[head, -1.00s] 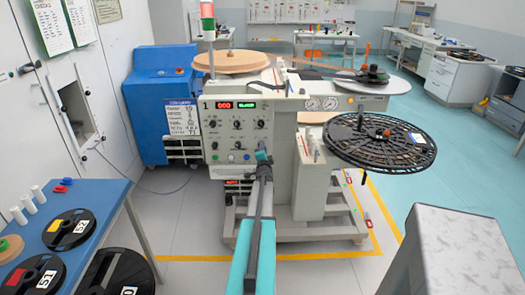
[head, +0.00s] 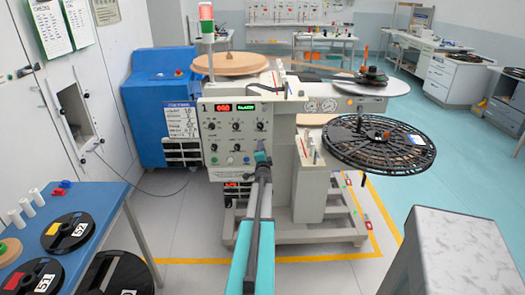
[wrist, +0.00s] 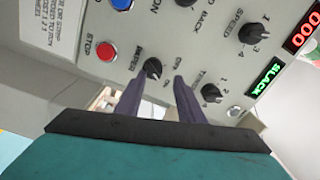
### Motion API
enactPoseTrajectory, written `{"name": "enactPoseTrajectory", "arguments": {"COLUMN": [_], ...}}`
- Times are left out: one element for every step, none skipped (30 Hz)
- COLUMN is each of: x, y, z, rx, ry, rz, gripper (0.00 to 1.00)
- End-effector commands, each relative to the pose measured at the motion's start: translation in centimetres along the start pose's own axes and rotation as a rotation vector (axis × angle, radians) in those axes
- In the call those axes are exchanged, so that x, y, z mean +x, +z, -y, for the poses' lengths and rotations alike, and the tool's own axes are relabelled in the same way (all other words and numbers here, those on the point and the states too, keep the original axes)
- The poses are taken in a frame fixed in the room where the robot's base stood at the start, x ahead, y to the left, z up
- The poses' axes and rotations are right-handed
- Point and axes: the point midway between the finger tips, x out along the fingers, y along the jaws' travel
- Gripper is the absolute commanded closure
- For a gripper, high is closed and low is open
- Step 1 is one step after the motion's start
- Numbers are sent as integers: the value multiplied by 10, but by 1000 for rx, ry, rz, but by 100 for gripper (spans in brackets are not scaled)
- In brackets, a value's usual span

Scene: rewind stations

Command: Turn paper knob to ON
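The paper knob (wrist: 152,68) is a black pointer knob on the light grey control panel, in the upper middle of the wrist view. Its label is small and angled, with OFF and ON marks beside it; I cannot tell for certain where the pointer stands. My gripper (wrist: 160,83) has its two dark fingers apart, with nothing held. The knob shows just past the fingertips, closer to the left finger; contact is not clear. In the head view my gripper (head: 261,150) is at the lower right of the control panel (head: 218,124), hiding part of it.
A red STOP button (wrist: 106,52) and a speed knob (wrist: 253,33) are nearby. A black reel (head: 380,143) juts out right of the machine. A blue table (head: 118,208) stands at left.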

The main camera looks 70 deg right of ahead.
Motion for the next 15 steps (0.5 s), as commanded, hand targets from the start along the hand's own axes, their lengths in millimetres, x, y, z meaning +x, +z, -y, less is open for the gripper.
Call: {"name": "enactPoseTrajectory", "arguments": {"x": [0, -2, -6, -9, -12, -16, -19, -22, -26, -29, -32, -36, -39, -42, -45], "y": [10, 11, 10, 10, 9, 8, 8, 7, 6, 6, 5, 5, 4, 4, 4], "z": [-7, -7, -8, -8, -8, -8, -8, -7, -7, -7, -7, -7, -6, -6, -6], "rx": [2, 1, 1, 1, 1, 0, 0, 0, 0, 0, 0, 0, -1, -1, -1], "ry": [12, 13, 14, 14, 14, 14, 13, 13, 13, 13, 13, 13, 13, 13, 13], "rz": [11, 11, 11, 11, 10, 9, 9, 8, 8, 7, 7, 6, 6, 6, 5], "gripper": [55, 55, 55, 55, 55, 55, 55, 55, 55, 55, 55, 55, 55, 55, 55]}}
